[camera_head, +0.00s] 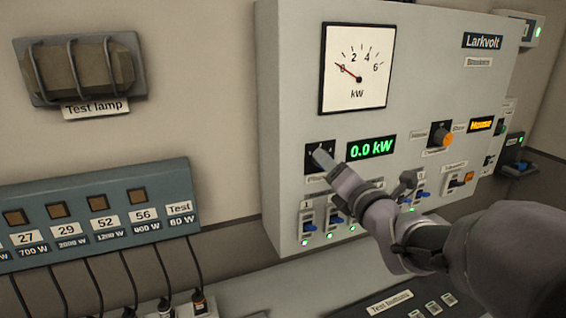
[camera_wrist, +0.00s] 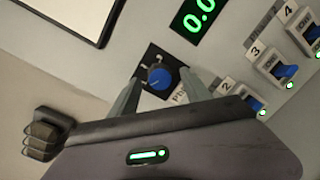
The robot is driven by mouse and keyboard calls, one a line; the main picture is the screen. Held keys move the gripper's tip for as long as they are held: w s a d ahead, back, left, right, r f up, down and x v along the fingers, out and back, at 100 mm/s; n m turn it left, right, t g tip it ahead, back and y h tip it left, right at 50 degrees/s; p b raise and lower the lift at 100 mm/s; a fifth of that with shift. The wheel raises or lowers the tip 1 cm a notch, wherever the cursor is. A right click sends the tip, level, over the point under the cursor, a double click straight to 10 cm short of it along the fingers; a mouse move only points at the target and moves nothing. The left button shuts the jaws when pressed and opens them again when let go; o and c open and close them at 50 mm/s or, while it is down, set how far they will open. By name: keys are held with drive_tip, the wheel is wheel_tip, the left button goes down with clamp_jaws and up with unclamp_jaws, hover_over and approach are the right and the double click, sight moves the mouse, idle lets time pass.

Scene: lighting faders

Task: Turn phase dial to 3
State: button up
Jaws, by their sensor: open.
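The phase dial is a blue round knob (camera_wrist: 157,77) on a black square plate, seen in the wrist view. The head view shows the black plate (camera_head: 312,149) below the kW meter, with the knob mostly hidden behind my gripper. My gripper (camera_head: 322,158) is in front of the dial. In the wrist view its two fingers (camera_wrist: 161,86) are apart, one on each side of the knob. I cannot tell whether they touch it. The dial's numbers and pointer are too small to read.
The dial is on a grey panel with a kW meter (camera_head: 355,67), its needle near 0, and a green "0.0 kW" display (camera_head: 371,147). Switches 1 (camera_head: 308,222) and 2 (camera_wrist: 247,97) are close below.

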drive_tip(key=shift+x, duration=0.95)
drive_tip(key=shift+a, duration=0.1)
clamp_jaws()
